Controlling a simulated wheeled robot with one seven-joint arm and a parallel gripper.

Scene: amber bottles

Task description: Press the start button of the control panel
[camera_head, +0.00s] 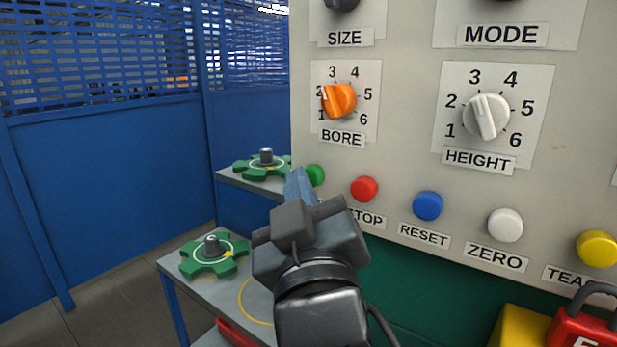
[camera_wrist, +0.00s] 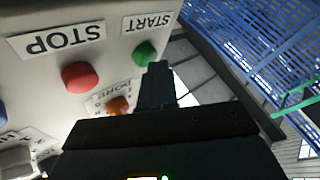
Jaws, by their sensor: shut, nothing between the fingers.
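The control panel (camera_head: 400,160) fills the right of the head view. Its green start button (camera_head: 316,175) is at the panel's left edge, partly covered by my gripper. In the wrist view the green button (camera_wrist: 144,54) sits by the START label (camera_wrist: 147,22). My gripper (camera_head: 299,184) is shut and empty, its fingertips close to the green button. In the wrist view the fingertips (camera_wrist: 157,70) appear just beside the green button; I cannot tell whether they touch it. The red STOP button (camera_head: 364,189) is just right of it.
Blue RESET (camera_head: 428,205), white ZERO (camera_head: 505,225) and yellow (camera_head: 597,248) buttons continue rightward. The orange BORE knob (camera_head: 339,100) and white HEIGHT knob (camera_head: 487,117) are above. A red padlock-like object (camera_head: 580,328) is lower right.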

